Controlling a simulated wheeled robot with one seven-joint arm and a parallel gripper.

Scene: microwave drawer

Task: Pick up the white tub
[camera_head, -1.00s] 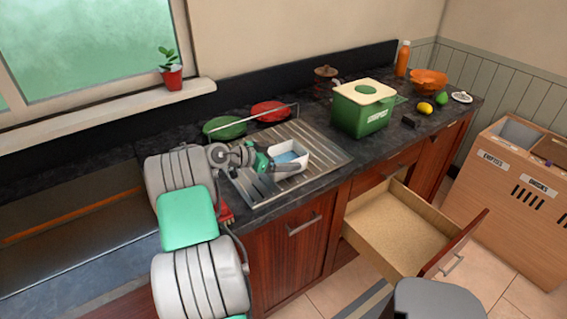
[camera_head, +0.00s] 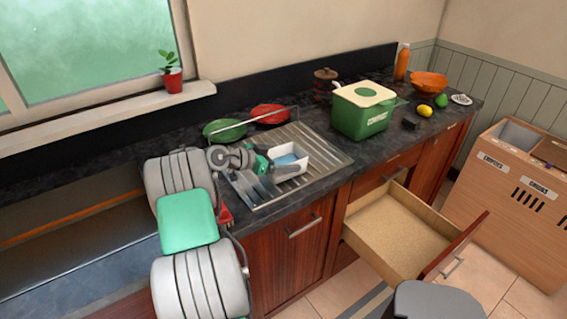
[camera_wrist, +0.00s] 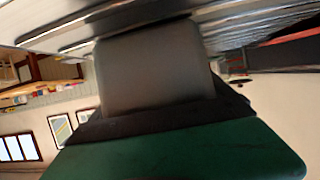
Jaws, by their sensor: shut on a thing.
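The white tub (camera_head: 302,163) is a small open box with blue showing inside. My gripper (camera_head: 285,170) is at the tub's near left side, low over the drainboard, and is shut on the tub. Its fingers hide part of the tub's near wall. I cannot tell whether the tub touches the drainboard. The wrist view shows mostly grey and green gripper parts close up, with the drainboard's ribs (camera_wrist: 255,27) along the top; the tub cannot be made out there.
A green compost bin (camera_head: 362,112) stands to the right on the dark counter. Green (camera_head: 224,128) and red (camera_head: 270,113) oval things lie behind the drainboard. A wooden drawer (camera_head: 398,232) stands open below. Fruit and an orange bowl (camera_head: 430,82) are at the far right.

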